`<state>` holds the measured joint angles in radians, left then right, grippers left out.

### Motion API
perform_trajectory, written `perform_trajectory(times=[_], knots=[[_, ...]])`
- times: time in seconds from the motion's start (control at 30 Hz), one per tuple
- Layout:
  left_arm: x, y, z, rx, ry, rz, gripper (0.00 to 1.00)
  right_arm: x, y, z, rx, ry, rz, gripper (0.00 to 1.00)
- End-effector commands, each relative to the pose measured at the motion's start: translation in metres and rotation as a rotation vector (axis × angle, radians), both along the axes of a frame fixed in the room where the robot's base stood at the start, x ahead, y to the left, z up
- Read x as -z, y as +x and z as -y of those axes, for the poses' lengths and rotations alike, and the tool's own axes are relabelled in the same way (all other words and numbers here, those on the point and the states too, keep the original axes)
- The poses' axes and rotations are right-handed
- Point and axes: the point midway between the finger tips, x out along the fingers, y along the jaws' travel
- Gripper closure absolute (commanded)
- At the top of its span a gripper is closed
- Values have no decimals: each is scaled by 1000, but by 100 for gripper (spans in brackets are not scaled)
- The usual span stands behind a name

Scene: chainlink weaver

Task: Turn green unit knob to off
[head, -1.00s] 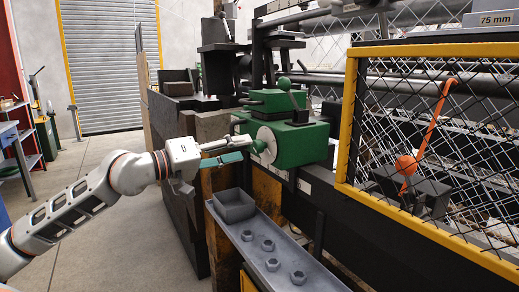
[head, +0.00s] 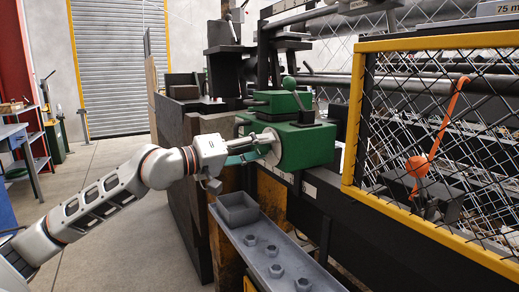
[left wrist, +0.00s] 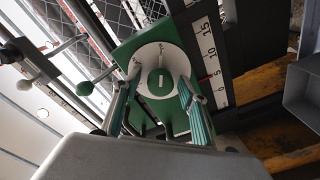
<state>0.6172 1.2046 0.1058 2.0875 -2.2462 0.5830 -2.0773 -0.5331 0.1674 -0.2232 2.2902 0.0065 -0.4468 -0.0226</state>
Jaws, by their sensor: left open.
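The green unit (head: 305,146) is a green block on the machine, with a white round dial plate (head: 273,156) on its left face. In the left wrist view the green knob (left wrist: 160,82) is round with a pale bar mark, at the middle of the white dial plate (left wrist: 152,54). My left gripper (head: 265,143) is open right at the dial, and its fingers hide the knob in the head view. In the left wrist view its teal-padded fingers (left wrist: 158,88) stand on either side of the knob. I cannot tell whether they touch it. My right gripper is not in view.
A lever with a dark ball (head: 289,84) rises from the green unit. A grey tray (head: 238,209) and several nuts (head: 275,271) sit on a ledge below. A yellow-framed mesh guard (head: 355,115) stands to the right. The floor (head: 115,225) at left is clear.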

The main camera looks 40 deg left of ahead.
Motion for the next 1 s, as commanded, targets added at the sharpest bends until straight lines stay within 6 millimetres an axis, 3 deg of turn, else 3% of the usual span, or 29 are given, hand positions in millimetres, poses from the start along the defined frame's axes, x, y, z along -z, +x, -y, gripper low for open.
perform_trajectory(times=[0.3,0.43,0.47,1.0], knots=[[0,1,0,0,0,0,60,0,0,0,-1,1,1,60],[0,0,0,0,0,0,94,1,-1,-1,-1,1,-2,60],[0,0,0,0,0,0,96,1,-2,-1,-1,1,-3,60],[-1,0,0,0,-116,-46,96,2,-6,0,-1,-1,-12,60]])
